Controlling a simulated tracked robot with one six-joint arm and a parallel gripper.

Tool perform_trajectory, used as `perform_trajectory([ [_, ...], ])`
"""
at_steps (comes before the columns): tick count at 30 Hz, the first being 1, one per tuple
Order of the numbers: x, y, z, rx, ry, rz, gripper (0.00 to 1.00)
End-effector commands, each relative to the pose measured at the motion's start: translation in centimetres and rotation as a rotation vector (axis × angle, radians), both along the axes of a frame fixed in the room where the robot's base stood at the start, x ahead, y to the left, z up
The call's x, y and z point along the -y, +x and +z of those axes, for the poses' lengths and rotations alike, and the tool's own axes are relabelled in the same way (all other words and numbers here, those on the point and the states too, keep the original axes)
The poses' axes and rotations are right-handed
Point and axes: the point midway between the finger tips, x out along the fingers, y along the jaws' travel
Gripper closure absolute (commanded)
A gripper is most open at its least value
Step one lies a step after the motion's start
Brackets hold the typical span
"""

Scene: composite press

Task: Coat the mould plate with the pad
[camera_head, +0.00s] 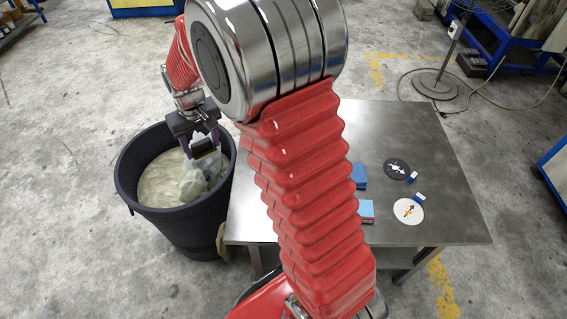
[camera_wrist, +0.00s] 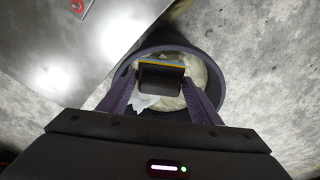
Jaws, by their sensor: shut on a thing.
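My gripper (camera_head: 203,146) hangs over the dark round bin (camera_head: 186,220), at the left of the head view. It is shut on a dark block-like pad (camera_wrist: 161,78) with a thin yellow and blue edge. In the wrist view the pad sits between the two purple fingers, above the bin's mouth. The pad shows only small in the head view. Pale, crumpled, partly see-through material (camera_head: 192,186) lies in the bin below the gripper. I cannot make out a mould plate for certain; my red arm hides part of the table.
A metal table (camera_head: 450,190) stands right of the bin. On it lie a black disc (camera_head: 397,170), a white disc (camera_head: 408,211) with an arrow, and two blue blocks (camera_head: 359,174) (camera_head: 366,208). A fan stand (camera_head: 436,84) is behind the table.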

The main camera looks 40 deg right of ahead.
Motion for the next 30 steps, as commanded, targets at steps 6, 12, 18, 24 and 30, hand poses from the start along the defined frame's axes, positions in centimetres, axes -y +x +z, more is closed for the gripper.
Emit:
perform_trajectory([
  [6, -0.2, 0.0, 0.0, 0.000, 0.000, 0.004, 0.67],
  [12, 0.1, -0.1, -0.1, 0.000, 0.000, 0.000, 0.67],
  [18, 3.1, -1.3, -1.4, -0.002, 0.002, -0.044, 0.67],
  [24, 8.9, -4.6, -4.0, -0.003, 0.003, -0.135, 0.67],
  [30, 14.5, -9.0, -6.7, -0.002, 0.002, -0.234, 0.67],
])
